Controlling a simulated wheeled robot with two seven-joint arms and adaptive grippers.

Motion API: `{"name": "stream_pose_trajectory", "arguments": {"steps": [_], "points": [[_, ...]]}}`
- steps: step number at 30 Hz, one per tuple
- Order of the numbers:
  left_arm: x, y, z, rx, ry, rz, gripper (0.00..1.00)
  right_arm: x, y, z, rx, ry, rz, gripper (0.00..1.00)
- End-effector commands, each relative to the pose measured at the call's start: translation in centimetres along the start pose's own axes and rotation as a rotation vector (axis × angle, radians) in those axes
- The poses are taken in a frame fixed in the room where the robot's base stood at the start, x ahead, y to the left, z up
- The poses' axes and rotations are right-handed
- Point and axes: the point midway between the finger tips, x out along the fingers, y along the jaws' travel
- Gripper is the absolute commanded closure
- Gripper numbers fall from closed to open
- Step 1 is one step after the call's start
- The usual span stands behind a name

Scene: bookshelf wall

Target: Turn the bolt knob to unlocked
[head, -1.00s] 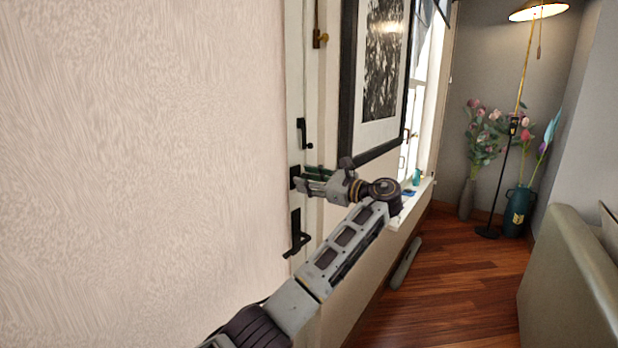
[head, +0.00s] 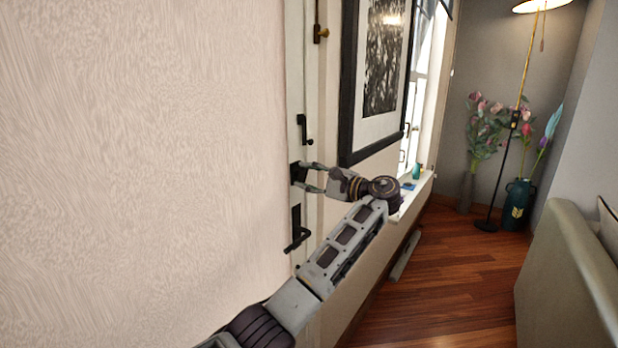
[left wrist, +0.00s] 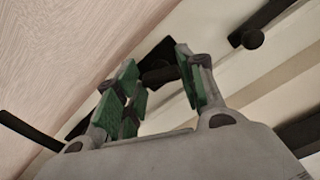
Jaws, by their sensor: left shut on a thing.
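The bolt knob (left wrist: 158,76) is a short dark piece standing out from a black plate (left wrist: 152,54) on the door's edge side. In the head view the black plate (head: 295,173) sits between two black handles, and the knob is too small to make out. My left gripper (head: 305,177) reaches it from the right, one finger above the other. In the left wrist view the green-padded fingers of my left gripper (left wrist: 158,70) stand on both sides of the knob, shut on it. The knob's exact angle cannot be told. My right gripper is not in view.
A black lever handle (head: 297,236) is just below and a slim black handle (head: 303,130) just above. A framed picture (head: 378,75) hangs close on the right.

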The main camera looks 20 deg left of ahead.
Motion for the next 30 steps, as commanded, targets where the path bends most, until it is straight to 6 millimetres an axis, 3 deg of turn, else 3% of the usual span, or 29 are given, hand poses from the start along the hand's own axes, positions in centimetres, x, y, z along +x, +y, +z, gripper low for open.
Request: {"name": "stream_pose_trajectory", "arguments": {"steps": [7,18,30], "points": [[0.0,0.2,0.0,-0.193,-0.001,0.001,0.85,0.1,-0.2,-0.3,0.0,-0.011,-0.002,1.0],[0.0,0.3,-0.1,-0.408,-0.001,0.001,0.85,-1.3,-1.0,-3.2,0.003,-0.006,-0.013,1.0],[0.0,0.3,-0.1,-0.468,-0.002,0.002,0.85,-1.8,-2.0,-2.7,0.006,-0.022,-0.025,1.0]]}}
